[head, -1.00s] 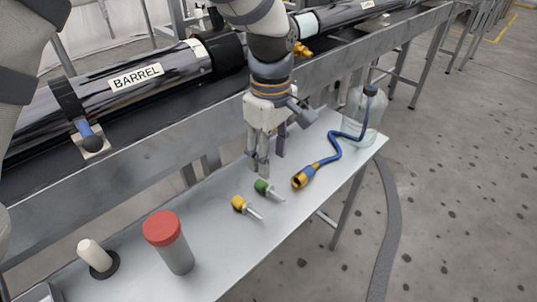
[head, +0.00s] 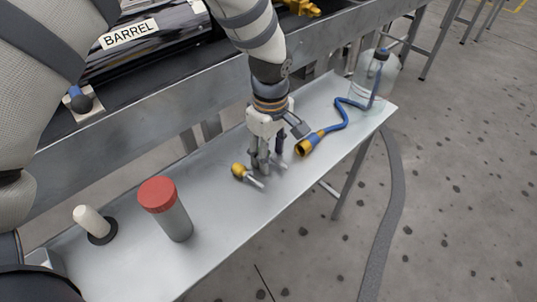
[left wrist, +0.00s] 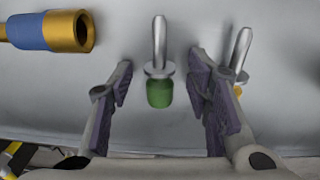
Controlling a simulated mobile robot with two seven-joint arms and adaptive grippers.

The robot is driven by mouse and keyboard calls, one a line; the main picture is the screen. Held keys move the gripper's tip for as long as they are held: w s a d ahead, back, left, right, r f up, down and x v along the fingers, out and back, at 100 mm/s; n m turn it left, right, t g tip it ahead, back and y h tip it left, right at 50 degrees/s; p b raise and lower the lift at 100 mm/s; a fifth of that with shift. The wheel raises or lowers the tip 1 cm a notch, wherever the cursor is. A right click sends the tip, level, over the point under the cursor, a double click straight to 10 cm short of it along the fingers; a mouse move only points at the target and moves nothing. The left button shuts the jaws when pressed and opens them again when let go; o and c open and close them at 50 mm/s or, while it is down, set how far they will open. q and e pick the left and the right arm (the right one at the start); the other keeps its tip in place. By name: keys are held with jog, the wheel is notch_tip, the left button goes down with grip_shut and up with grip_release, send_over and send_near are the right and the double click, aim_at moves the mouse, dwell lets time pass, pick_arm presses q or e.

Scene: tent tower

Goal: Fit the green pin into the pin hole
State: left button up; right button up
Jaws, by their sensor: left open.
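The green pin (left wrist: 159,92) lies on the grey bench (head: 225,215), its metal shank pointing away from my left gripper. My left gripper (head: 264,168) is open and low over the bench. In the left wrist view its two fingers (left wrist: 160,80) stand either side of the green head, with a gap on each side. In the head view the gripper hides most of the green pin. A yellow pin (head: 239,171) lies just left of the gripper; in the left wrist view it is partly behind the right finger. I cannot make out the pin hole. My right gripper is not in view.
A blue hose with a brass end (head: 303,148) lies right of the gripper, by a clear jar (head: 372,72). A red-lidded container (head: 165,208) and a white peg on a black base (head: 91,222) stand nearer. The labelled barrel (head: 150,40) lies behind.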

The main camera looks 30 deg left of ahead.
pick_arm(q)
grip_shut()
jog(key=shift+r, duration=0.15)
